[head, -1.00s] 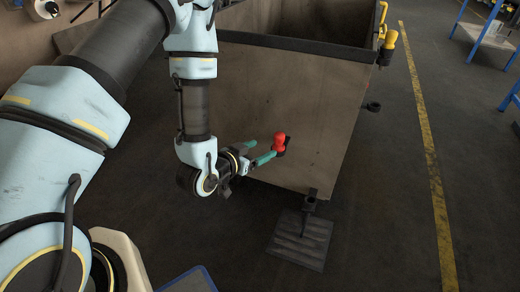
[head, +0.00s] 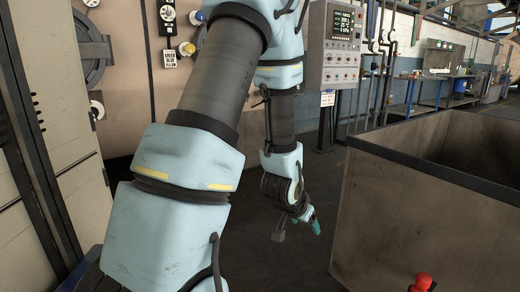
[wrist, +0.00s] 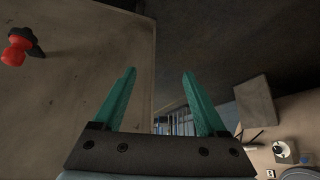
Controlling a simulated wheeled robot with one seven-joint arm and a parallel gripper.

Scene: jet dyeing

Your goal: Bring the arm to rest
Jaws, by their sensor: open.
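My gripper (head: 312,222) hangs at the end of my arm in the middle of the head view, above the dark floor and left of the large bin. In the wrist view my gripper (wrist: 158,92) shows two green fingers spread apart with nothing between them.
The large brown bin (head: 385,215) fills the right side. A control panel (head: 334,45) stands behind, beside pipes. A tan machine wall (head: 120,60) with gauges is behind my arm. A workbench (head: 445,80) is far right. Dark floor (head: 290,262) lies open between my arm and the bin.

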